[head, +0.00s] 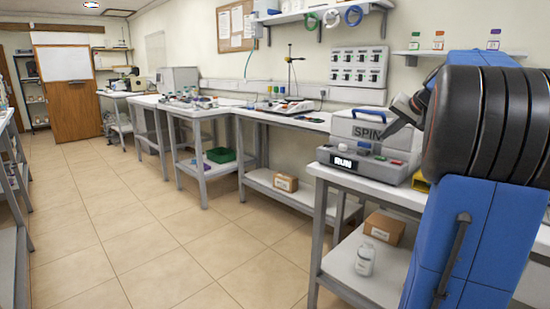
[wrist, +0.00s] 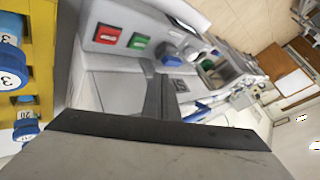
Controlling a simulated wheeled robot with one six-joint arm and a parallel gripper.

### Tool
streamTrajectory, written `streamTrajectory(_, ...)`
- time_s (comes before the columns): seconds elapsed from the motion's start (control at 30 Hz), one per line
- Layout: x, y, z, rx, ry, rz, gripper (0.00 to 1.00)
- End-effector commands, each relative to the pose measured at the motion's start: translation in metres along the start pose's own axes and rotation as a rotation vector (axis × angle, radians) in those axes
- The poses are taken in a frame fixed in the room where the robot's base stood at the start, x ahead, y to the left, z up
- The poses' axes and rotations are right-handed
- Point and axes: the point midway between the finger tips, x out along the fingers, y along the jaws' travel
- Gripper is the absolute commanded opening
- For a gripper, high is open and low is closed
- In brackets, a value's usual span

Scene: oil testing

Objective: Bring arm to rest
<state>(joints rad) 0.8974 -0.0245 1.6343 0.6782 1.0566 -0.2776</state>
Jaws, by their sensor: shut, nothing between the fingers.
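My gripper (wrist: 157,85) shows in the wrist view as dark fingers closed together, with nothing held between them. In the head view my gripper (head: 388,134) is partly seen at the right, in front of the SPIN machine (head: 352,128). My blue and black arm fills the right side of that view and hides part of the bench. The machine has a display reading RUN. In the wrist view its red button (wrist: 107,34) and green button (wrist: 138,42) lie beyond the fingers.
A yellow rack (wrist: 42,75) with blue-capped vials stands at the left in the wrist view. A cardboard box (head: 384,228) and a white bottle (head: 365,260) sit on the lower shelf. The tiled floor (head: 150,240) at the left is clear.

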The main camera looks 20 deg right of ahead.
Motion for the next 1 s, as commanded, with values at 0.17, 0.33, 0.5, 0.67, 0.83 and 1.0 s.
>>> streamTrajectory(0.17,0.001,-0.006,0.008,-0.008,-0.008,0.001,0.00)
streamTrajectory(0.33,0.005,-0.039,0.059,-0.063,-0.060,0.011,0.00)
streamTrajectory(0.5,0.008,-0.076,0.142,-0.152,-0.135,0.031,0.00)
streamTrajectory(0.67,0.005,-0.096,0.222,-0.242,-0.198,0.052,0.00)
streamTrajectory(0.83,-0.003,-0.103,0.303,-0.346,-0.256,0.073,0.00)
streamTrajectory(1.0,-0.012,-0.095,0.381,-0.456,-0.301,0.092,0.00)
